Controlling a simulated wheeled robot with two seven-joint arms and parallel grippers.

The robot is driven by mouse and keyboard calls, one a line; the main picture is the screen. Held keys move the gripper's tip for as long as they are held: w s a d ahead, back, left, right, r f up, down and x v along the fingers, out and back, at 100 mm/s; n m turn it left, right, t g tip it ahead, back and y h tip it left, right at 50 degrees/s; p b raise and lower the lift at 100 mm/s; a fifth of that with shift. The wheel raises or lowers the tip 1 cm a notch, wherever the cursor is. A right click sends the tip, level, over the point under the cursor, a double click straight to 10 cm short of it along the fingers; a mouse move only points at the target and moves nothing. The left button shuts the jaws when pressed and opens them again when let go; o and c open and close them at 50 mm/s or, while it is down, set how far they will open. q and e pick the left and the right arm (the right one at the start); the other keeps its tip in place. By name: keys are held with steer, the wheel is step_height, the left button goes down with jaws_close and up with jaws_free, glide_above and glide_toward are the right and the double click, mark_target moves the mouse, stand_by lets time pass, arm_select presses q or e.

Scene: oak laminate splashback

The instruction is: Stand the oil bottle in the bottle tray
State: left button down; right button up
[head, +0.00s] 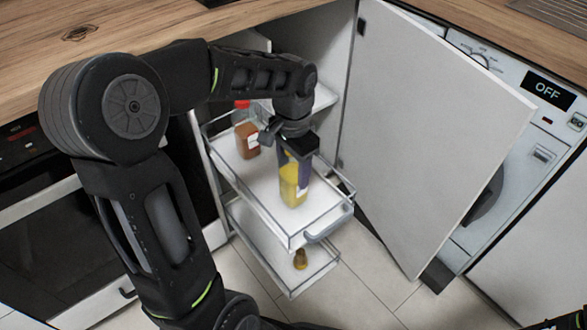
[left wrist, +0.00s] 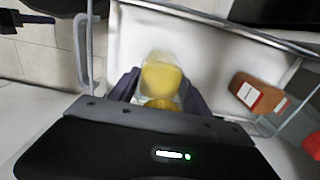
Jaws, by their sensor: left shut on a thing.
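The oil bottle (head: 291,186) holds yellow oil and looks upright over the front part of the upper bottle tray (head: 262,190). My left gripper (head: 297,168) is shut on it from above. In the left wrist view the yellow bottle (left wrist: 160,78) sits between the two dark fingers (left wrist: 160,92), with the white tray floor (left wrist: 205,45) around it. I cannot tell whether its base touches the tray floor. The gripper hides the bottle's top.
A brown bottle with a red cap (head: 247,138) stands at the tray's back left. A lower tray (head: 318,268) holds a small brown bottle (head: 300,259). Wire rails edge the trays. An open white cabinet door (head: 420,130) stands to the right, beside a washing machine (head: 535,110).

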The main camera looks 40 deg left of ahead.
arm_select(q)
steer(key=shift+f, duration=0.15)
steer(key=shift+c, duration=2.4)
jaws_free()
step_height(320, 180, up, 12)
steer(key=p, duration=0.3)
steer(key=shift+r+p, duration=0.2)
steer(key=shift+p, duration=0.15)
